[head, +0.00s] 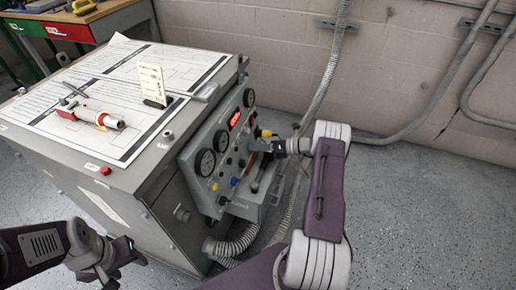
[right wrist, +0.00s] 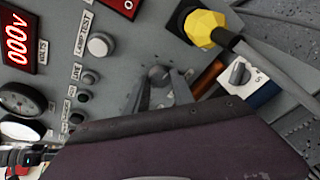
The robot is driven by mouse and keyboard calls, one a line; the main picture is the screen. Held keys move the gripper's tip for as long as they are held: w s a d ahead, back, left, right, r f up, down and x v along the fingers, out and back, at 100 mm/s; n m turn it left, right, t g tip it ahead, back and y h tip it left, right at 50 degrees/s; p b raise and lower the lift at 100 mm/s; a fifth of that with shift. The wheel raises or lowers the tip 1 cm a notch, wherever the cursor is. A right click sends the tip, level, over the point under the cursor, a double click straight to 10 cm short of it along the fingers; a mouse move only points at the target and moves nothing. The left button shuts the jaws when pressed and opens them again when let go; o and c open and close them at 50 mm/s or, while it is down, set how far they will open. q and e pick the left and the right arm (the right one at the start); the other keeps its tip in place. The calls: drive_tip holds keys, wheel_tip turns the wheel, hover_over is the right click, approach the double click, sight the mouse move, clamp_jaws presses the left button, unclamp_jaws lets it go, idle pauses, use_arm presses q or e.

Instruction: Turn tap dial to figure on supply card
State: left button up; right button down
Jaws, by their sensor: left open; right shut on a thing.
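The supply card (head: 151,79) stands upright in a black holder on top of the grey cabinet; its figure is too small to read. My right gripper (right wrist: 163,88) is shut at the cabinet's control panel (head: 208,165), on what looks like the grey tap dial (right wrist: 160,75). The dial is mostly hidden between the fingers, and its setting cannot be read. In the head view my right gripper (head: 262,146) reaches the panel from the right. My left gripper (head: 122,252) is open and empty, low in front of the cabinet, away from the panel.
A red display (right wrist: 17,35) reads 000 V. A red-and-white tool (head: 100,118) lies on the cabinet top. A hose (head: 235,245) hangs below the panel.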

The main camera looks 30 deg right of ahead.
idle(0.3)
drive_tip(key=c, duration=1.1)
unclamp_jaws()
drive_tip(key=p+v, duration=0.2)
drive_tip(key=v, duration=0.7)
drive_tip(key=shift+d, duration=0.1)
